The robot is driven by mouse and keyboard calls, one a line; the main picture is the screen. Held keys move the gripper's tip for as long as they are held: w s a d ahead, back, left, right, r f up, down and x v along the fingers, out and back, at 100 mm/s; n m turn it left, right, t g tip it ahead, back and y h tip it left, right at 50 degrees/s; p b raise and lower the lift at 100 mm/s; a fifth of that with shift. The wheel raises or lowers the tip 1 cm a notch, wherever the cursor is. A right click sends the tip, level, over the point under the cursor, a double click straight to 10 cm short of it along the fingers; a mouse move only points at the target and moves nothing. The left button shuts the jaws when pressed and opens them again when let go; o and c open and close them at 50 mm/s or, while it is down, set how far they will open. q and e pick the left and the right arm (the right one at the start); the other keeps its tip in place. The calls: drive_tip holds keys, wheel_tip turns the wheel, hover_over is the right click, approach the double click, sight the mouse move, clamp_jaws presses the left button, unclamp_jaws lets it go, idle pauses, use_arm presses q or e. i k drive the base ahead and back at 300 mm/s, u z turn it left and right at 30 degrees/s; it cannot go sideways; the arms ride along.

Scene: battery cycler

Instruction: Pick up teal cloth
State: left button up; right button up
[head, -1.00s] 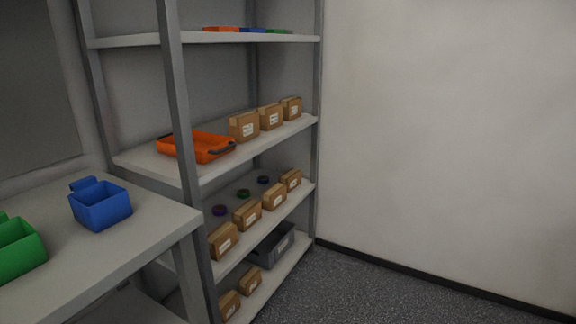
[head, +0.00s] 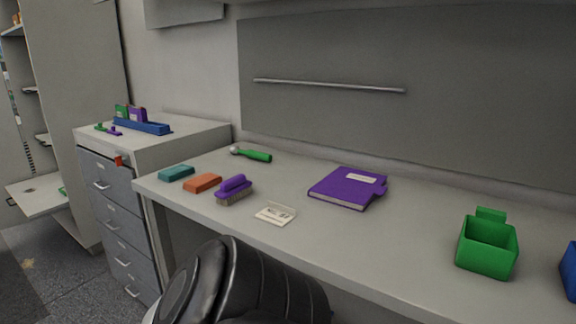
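A teal folded cloth (head: 176,173) lies flat on the grey workbench (head: 330,235), near its left end. An orange block-like cloth (head: 203,183) lies just to its right, apart from it. Neither of my grippers shows in the head view. A dark rounded shape at the bottom centre looks like part of my own arm, in front of the bench's front edge.
A purple brush (head: 234,190), a white card (head: 275,213), a green-handled tool (head: 251,154), a purple binder (head: 347,187) and a green bin (head: 486,243) are on the bench. A drawer cabinet (head: 117,213) stands left. Bench space between binder and green bin is clear.

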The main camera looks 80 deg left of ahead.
sight(174, 174)
drive_tip(key=u, duration=2.8)
